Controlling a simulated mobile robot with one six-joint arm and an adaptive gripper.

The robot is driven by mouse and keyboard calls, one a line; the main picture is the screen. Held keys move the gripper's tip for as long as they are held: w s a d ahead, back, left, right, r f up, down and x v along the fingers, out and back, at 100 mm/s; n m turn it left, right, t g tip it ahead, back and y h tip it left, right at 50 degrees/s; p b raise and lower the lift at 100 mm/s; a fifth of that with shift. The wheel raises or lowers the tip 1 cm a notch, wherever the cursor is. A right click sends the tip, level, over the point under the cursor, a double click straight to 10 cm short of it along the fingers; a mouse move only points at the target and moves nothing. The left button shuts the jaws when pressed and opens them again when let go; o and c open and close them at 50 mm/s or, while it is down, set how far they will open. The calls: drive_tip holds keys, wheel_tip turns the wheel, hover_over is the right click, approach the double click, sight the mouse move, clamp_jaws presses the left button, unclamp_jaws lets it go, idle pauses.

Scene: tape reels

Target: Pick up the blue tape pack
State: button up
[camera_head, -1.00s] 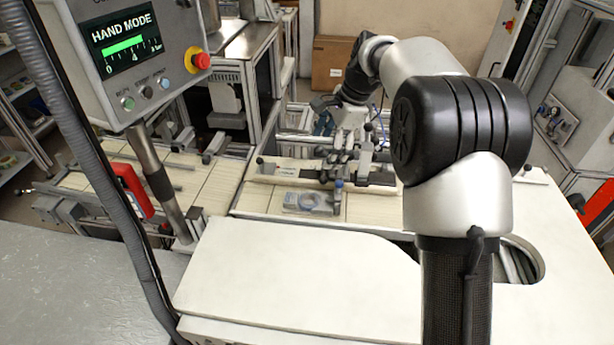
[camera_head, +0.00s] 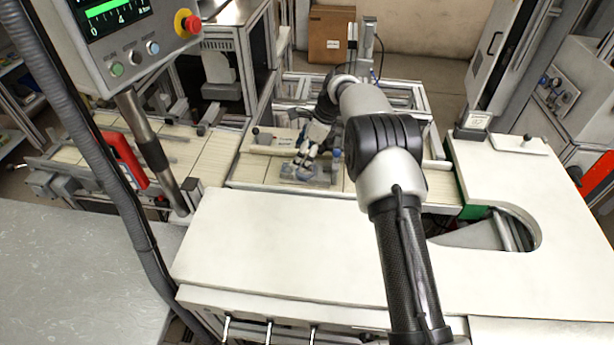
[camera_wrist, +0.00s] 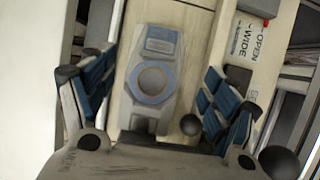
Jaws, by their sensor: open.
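The blue tape pack (camera_wrist: 152,82) lies on the pale slatted surface. In the wrist view it is a grey pack with a blue ring and a blue label. My gripper (camera_wrist: 160,75) is open, its blue-padded fingers on either side of the pack and apart from it. In the head view, my gripper (camera_head: 308,161) is low over the pack (camera_head: 289,172) and partly hides it. The remaining height between fingers and pack is hard to tell.
A round grey knob (camera_wrist: 190,125) stands right of the pack in the wrist view. In the head view, a white worktop (camera_head: 290,245) is in front, and a control panel (camera_head: 125,45) stands at left.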

drive_tip(key=b+x, duration=0.2)
drive_tip(key=x, duration=0.5)
drive_tip(key=shift+s+f, duration=0.15)
drive_tip(key=shift+f, duration=0.05)
drive_tip(key=c, duration=0.9)
drive_tip(key=shift+r, duration=0.1)
drive_tip(key=shift+c, duration=0.2)
